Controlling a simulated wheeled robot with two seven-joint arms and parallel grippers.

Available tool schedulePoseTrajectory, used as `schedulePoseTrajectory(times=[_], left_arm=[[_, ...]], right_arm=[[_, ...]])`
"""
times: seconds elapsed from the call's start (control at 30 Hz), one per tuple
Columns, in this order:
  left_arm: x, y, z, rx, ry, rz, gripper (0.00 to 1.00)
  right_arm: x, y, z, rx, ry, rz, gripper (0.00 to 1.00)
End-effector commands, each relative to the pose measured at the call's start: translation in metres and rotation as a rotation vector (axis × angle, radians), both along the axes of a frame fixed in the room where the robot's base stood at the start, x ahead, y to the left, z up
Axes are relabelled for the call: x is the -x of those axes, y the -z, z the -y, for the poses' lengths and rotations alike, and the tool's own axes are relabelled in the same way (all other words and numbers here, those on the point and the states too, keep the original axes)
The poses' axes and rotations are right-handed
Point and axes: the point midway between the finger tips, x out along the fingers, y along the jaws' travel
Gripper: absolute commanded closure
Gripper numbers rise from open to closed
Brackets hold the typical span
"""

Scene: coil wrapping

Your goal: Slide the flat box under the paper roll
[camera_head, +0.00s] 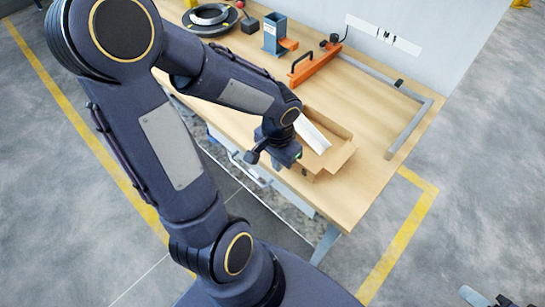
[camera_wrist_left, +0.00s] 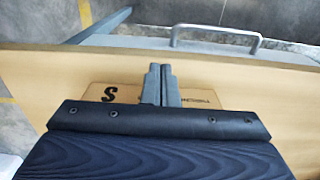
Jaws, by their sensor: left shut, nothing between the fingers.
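An open cardboard box (camera_head: 342,158) with low walls lies at the front edge of the wooden table. A long white piece (camera_head: 312,134), perhaps the paper roll, lies in or over its far left part; I cannot tell which. My left gripper (camera_head: 293,162) is at the box's front left side and hides part of it. In the left wrist view its two fingers (camera_wrist_left: 160,84) are shut together and empty. They overlap a cardboard face with a printed S (camera_wrist_left: 107,94); touching cannot be told. A dark and grey part at the head view's lower right corner may be my right gripper (camera_head: 488,298).
A blue holder (camera_head: 274,34) and a dark ring-shaped coil (camera_head: 210,18) stand further back. Bare table (camera_head: 362,120) lies right of the box.

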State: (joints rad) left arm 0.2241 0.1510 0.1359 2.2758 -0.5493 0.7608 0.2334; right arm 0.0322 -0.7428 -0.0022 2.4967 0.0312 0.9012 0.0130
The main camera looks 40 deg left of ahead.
Motion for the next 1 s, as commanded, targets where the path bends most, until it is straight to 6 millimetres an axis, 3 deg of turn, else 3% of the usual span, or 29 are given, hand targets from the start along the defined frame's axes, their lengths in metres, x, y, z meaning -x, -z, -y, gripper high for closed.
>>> schedulePoseTrajectory(times=[0.2, 0.67, 1.0], left_arm=[[-0.019, -0.001, 0.002, 0.0, 0.002, -0.002, 1.0], [-0.027, 0.0, 0.003, 0.0, 0.002, 0.0, 1.0], [-0.108, 0.0, 0.01, 0.0, 0.002, 0.001, 1.0]], right_arm=[[0.0, -0.006, 0.0, 0.0, 0.0, 0.0, 0.64], [0.0, -0.005, 0.0, 0.0, 0.0, 0.0, 0.64], [0.0, 0.005, 0.0, 0.0, 0.0, 0.0, 0.64]])
